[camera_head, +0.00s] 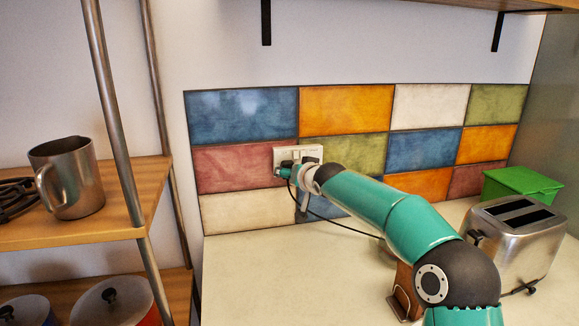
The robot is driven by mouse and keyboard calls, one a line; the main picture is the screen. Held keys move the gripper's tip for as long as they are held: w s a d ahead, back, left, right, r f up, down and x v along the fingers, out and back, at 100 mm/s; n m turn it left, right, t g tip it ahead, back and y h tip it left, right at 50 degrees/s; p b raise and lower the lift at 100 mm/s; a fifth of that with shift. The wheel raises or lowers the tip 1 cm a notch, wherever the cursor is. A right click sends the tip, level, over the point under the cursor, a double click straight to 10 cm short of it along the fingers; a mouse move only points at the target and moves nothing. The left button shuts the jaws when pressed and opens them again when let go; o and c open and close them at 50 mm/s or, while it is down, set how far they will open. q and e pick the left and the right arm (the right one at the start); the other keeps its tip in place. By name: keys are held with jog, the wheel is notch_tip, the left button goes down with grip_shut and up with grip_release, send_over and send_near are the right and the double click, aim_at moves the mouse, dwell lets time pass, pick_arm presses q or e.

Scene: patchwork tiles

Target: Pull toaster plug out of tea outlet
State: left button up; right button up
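A white outlet plate (310,152) with switches is on the tiled wall. My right arm comes in from the lower right and reaches to this outlet. My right gripper (286,170) is at the lower left part of the plate, small and dark. The toaster plug cannot be told apart from the gripper there. A thin black cable (338,223) hangs from this spot and runs right behind my arm towards the toaster. The silver toaster (525,245) stands on the counter at the right. My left gripper is not in view.
A shelf rack (120,225) with a metal jug (72,178) and lidded pots (112,302) stands at the left. A green box (520,186) is behind the toaster. A brown wooden object (402,290) is partly hidden by my arm. The counter (280,280) is clear at left and centre.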

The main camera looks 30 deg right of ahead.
pick_arm(q)
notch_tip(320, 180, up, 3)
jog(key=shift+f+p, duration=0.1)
jog(key=shift+p, duration=0.85)
pick_arm(e)
jog(key=x, duration=0.4)
jog(key=c, duration=1.4)
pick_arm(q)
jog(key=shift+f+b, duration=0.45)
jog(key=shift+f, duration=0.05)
pick_arm(e)
jog(key=shift+s+f, duration=0.15)
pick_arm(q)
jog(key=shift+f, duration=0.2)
pick_arm(e)
jog(key=shift+s, duration=0.15)
